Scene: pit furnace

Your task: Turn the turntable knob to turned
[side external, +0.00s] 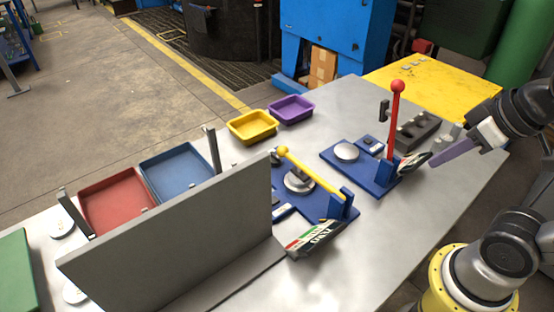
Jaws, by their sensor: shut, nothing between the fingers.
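My gripper (435,162) is at the right, reaching in from the right edge with its purple-grey fingers pointing left and down. It is shut and empty, close to a small tilted panel (413,162) beside the blue base with the red-knobbed lever (395,115). I cannot tell whether it touches the panel. No part is plainly marked as the turntable knob. A round silver disc (346,151) sits on that right blue base (338,163). Another silver disc (297,184) sits on the middle blue base, partly under a yellow lever (312,171).
A large grey upright plate (170,235) stands in front and hides part of the table (380,240). Red (118,200) and blue (178,172) trays lie behind it. Yellow (252,126) and purple (291,109) bins stand at the far edge. The front right table is clear.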

